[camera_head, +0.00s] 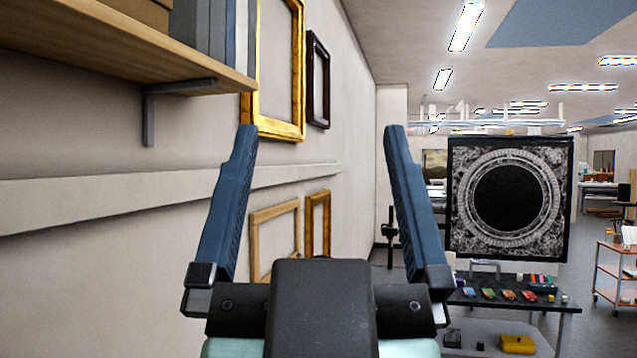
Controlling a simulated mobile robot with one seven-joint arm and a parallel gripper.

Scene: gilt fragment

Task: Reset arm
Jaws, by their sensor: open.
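My gripper (320,135) is in the middle of the head camera view, pointing up and away from the camera. Its two blue-grey fingers stand wide apart. Nothing shows between them but the wall and frames in the background. The dark gripper body and a pale green part of my arm show below the fingers. The rest of my arm is out of view.
A wooden shelf (110,60) with books and boxes juts from the left wall. Empty frames, including a gilt one (298,75), hang on the wall. At right, a dark ornate panel (505,200) stands by a black table (530,302) with small coloured items. A cart (615,265) stands far right.

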